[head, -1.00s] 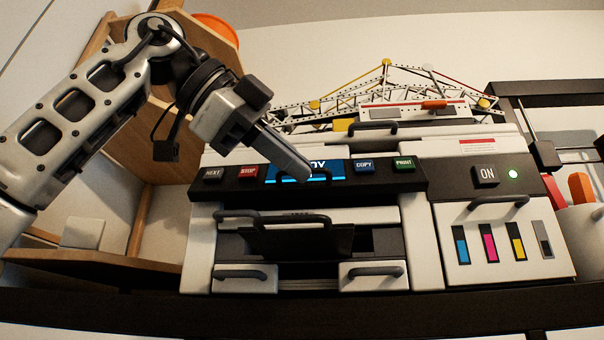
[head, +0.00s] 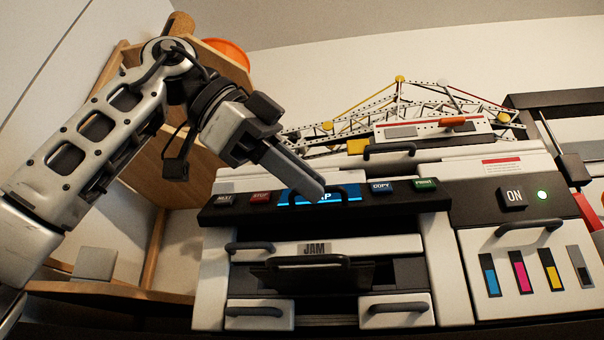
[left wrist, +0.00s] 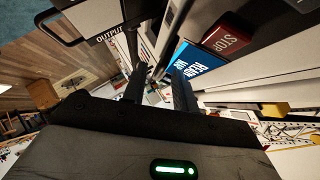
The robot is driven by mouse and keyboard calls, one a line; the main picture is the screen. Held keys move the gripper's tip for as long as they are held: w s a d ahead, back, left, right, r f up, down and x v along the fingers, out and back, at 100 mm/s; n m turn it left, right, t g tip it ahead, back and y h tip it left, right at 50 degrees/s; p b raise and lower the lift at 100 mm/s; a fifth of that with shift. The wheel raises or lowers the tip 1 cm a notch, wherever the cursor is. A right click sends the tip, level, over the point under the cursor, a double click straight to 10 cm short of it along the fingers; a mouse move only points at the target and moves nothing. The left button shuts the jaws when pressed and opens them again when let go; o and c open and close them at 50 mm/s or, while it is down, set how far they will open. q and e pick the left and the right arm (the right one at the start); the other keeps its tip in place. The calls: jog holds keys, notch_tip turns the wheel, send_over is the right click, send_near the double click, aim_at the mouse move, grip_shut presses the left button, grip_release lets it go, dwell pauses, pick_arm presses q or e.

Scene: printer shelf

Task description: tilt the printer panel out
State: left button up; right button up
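The printer panel (head: 225,213) is a dark strip with NEXT, STOP, COPY and PRINT buttons and a blue screen (head: 352,194) in the middle. It looks tilted, with its lower edge out from the printer front. My left gripper (head: 312,190) reaches in from the upper left, its tip over the screen beside the dark panel handle (head: 346,190). In the left wrist view its two fingers (left wrist: 159,88) stand apart, close to the screen and the red STOP button (left wrist: 230,38). I cannot tell whether they touch the handle. My right gripper is in neither view.
Below the panel are a JAM label (head: 314,249), a dark flap and two small drawers with handles. A crane model (head: 400,120) lies on top. An ON button (head: 513,196) and ink gauges are at right. A wooden shelf (head: 120,292) stands at left.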

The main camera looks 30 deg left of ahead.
pick_arm(q)
jog(key=p+v, duration=0.1)
jog(key=v, duration=1.1)
jog(key=shift+f, duration=0.1)
